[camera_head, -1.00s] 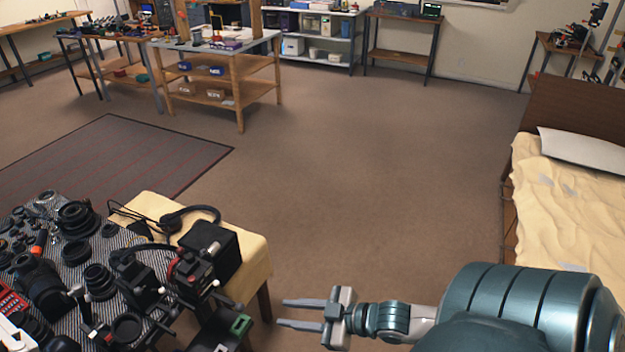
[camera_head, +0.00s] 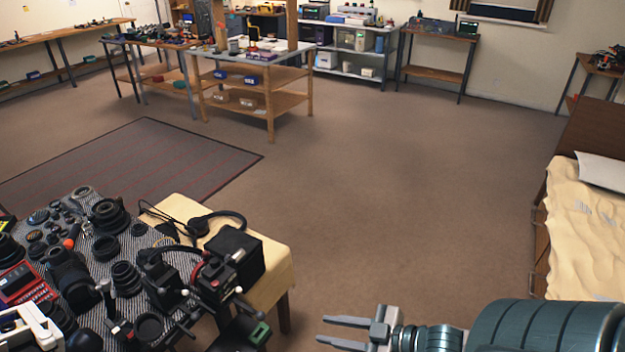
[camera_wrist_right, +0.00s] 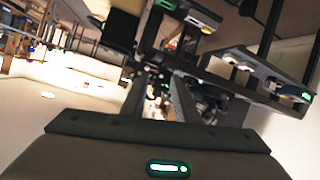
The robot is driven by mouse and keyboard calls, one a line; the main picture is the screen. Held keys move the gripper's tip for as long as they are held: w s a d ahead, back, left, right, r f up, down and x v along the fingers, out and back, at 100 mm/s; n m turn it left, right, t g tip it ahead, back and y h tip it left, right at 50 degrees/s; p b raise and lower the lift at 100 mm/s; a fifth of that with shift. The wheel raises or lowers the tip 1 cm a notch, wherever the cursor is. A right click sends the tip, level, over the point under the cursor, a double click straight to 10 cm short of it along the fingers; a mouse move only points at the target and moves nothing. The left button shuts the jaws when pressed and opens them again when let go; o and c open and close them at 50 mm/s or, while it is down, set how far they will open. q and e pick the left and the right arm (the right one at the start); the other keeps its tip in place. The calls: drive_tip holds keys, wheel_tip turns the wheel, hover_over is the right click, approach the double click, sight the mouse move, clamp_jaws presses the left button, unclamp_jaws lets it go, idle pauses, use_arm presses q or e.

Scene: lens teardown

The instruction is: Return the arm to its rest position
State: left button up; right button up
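My right gripper (camera_head: 345,333) shows at the bottom of the head view, to the right of the work table and over the floor. Its two grey fingers point left, are parallel and stand apart, with nothing between them. In the right wrist view its fingers (camera_wrist_right: 160,100) also stand apart, with dark frames and metal bars beyond them. The right arm (camera_head: 540,325) comes in from the lower right. My left gripper cannot be made out in the head view.
The table with a striped cloth (camera_head: 88,265) holds lenses, a red toolbox (camera_head: 22,283) and a black box (camera_head: 236,254). Headphones (camera_head: 215,220) lie on its cream end (camera_head: 270,285). A bed (camera_head: 580,230) stands at right. The floor (camera_head: 400,190) between is clear.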

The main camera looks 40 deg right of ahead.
drive_tip(key=s+d+f+m+g+h, duration=0.1)
drive_tip(key=s+d+f+h, duration=0.15)
drive_tip(key=f, duration=0.75)
drive_tip(key=s+d+f+m+g+h, duration=0.1)
drive_tip(key=s+d+f+m, duration=0.15)
drive_tip(key=f, duration=0.75)
drive_tip(key=s+d+f+m+g+h, duration=0.1)
drive_tip(key=d+f+h, duration=0.15)
drive_tip(key=f, duration=0.75)
use_arm(q)
drive_tip(key=shift+s, duration=0.45)
use_arm(e)
drive_tip(key=s+a+f+g, duration=0.3)
drive_tip(key=s+a+f, duration=0.5)
drive_tip(key=f, duration=0.3)
drive_tip(key=s+a+f+g, duration=0.3)
drive_tip(key=s+a+f, duration=0.6)
drive_tip(key=f, duration=0.2)
drive_tip(key=shift+s+f+m, duration=0.15)
drive_tip(key=shift+s+m, duration=0.05)
drive_tip(key=shift+m, duration=0.15)
use_arm(q)
drive_tip(key=shift+w, duration=0.15)
